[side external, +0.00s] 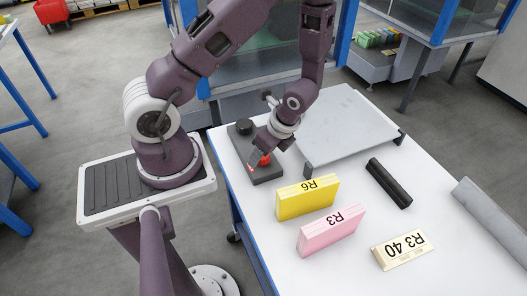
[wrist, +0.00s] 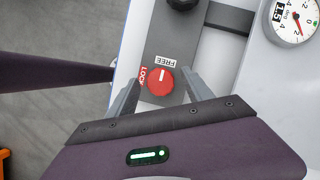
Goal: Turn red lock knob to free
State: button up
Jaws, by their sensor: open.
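The red lock knob (wrist: 160,81) sits on a dark grey panel (wrist: 172,40), with a white FREE label (wrist: 166,62) above it and a red LOCK label (wrist: 143,76) at its left in the wrist view. Its white pointer mark runs up toward the FREE label. My gripper (wrist: 160,82) is open, with one finger on each side of the knob; I cannot tell whether the fingers touch it. In the side view the knob (side external: 264,159) shows partly behind my gripper (side external: 258,158).
A black knob (side external: 244,126) stands on the same panel. A grey plate (side external: 345,125) lies to the right. Yellow R6 (side external: 307,197), pink R3 (side external: 330,231) and cream R3 40 (side external: 401,250) blocks and a black bar (side external: 389,183) are on the white table. A dial gauge (wrist: 294,20) is at upper right.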

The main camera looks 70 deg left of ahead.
aim_at(271, 169)
jog(key=v, duration=0.7)
jog(key=shift+a, duration=0.1)
